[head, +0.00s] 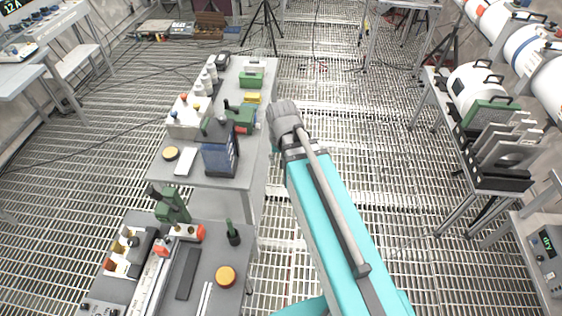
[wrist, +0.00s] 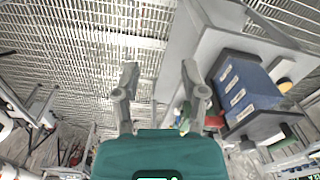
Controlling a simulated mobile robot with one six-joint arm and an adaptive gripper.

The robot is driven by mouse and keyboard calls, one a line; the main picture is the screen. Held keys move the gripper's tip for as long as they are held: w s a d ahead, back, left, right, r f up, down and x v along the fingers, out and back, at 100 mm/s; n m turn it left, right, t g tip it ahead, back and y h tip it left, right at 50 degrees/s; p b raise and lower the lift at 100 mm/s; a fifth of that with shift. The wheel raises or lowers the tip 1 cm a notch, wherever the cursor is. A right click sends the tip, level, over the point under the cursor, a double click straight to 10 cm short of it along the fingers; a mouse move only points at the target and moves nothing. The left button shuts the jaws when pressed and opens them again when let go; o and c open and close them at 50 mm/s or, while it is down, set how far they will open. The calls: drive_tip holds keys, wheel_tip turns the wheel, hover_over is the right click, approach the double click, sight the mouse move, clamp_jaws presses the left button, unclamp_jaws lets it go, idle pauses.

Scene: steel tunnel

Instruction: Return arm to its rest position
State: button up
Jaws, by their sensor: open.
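My gripper (wrist: 159,70) shows in the wrist view with its two grey fingers spread apart and nothing between them. Behind the fingers is steel grating and a pale grey bench edge. In the head view my turquoise arm (head: 335,235) reaches up from the bottom, and its grey joint (head: 285,118) is beside the right edge of the far bench. The fingers cannot be made out in the head view.
A dark blue box (head: 219,150) stands on the far bench (head: 205,180); it also shows in the wrist view (wrist: 245,92), right of the fingers. A nearer bench (head: 210,265) holds instruments. A rack of plates (head: 500,145) stands at right. The grating between is clear.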

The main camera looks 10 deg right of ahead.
drive_tip(key=shift+s+d+f, duration=0.1)
drive_tip(key=shift+s, duration=0.05)
drive_tip(key=s+d, duration=0.1)
drive_tip(key=s+d+n+b, duration=0.1)
drive_tip(key=s, duration=0.1)
drive_tip(key=shift+s+f, duration=0.15)
drive_tip(key=shift+f, duration=0.25)
